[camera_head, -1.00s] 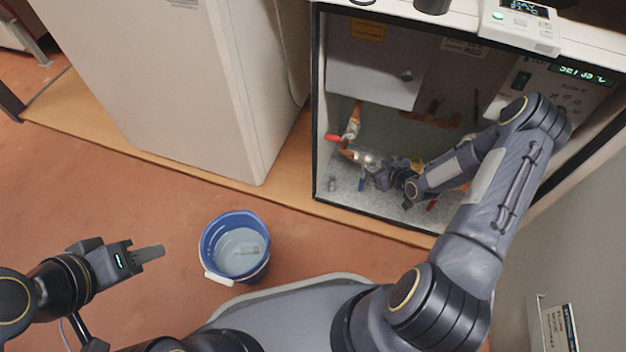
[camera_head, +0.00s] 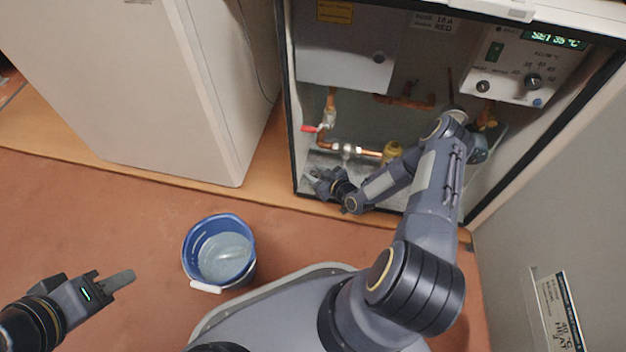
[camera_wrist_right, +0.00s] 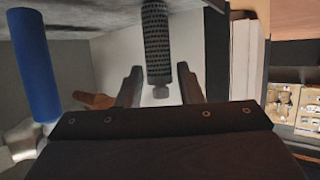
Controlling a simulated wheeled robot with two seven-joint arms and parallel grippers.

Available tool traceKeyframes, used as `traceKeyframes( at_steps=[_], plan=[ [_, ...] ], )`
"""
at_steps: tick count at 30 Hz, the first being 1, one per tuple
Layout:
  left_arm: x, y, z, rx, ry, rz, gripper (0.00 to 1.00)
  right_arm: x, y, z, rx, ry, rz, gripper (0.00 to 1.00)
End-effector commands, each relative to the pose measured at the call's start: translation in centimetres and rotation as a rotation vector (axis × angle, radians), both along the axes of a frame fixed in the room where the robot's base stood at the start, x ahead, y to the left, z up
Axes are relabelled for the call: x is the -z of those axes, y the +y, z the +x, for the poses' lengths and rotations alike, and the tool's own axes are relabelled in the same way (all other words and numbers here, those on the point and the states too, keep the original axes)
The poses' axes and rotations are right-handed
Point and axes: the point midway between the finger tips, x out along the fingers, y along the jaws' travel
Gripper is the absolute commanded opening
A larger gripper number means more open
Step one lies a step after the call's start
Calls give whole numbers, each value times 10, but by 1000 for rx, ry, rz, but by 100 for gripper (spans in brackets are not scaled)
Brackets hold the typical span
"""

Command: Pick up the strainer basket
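The strainer basket (camera_wrist_right: 156,45) is a dark mesh cylinder with a narrower end. In the right wrist view it lies between the two spread fingers of my right gripper (camera_wrist_right: 158,88), with gaps on both sides. In the head view my right gripper (camera_head: 317,182) is low in the open cabinet, near its front left corner. I cannot make out the basket there. My left gripper (camera_head: 118,280) is over the floor at the lower left. Its fingers overlap from this angle, so its opening does not show.
The cabinet (camera_head: 287,110) holds copper pipework (camera_head: 368,153), a red-handled valve (camera_head: 310,129) and a control panel (camera_head: 520,75). A blue handle (camera_wrist_right: 33,65) stands left in the wrist view. A blue bucket (camera_head: 190,262) stands on the floor. Open floor lies left of it.

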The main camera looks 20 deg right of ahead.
Motion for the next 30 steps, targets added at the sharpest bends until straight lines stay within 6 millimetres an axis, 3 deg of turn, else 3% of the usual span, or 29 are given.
traceKeyframes(
  at_steps=[3, 9, 17, 25, 30],
  plan=[
    [8, 0, 0, 0, 0, 0, 36, 6, 3, 12, 0, -1, -1, 33],
    [6, 0, 0, 0, 0, 0, 36, 4, 3, 12, 0, 0, 0, 33],
    [6, 0, 0, 0, 0, 0, 36, 4, 3, 12, 0, 0, 0, 1],
    [5, 0, 0, 0, 0, 0, 36, 3, 3, 12, 0, 0, 0, 0],
    [-2, 0, 0, 0, 0, 0, 36, -9, 3, 12, 0, 0, 0, 0]
  ],
)
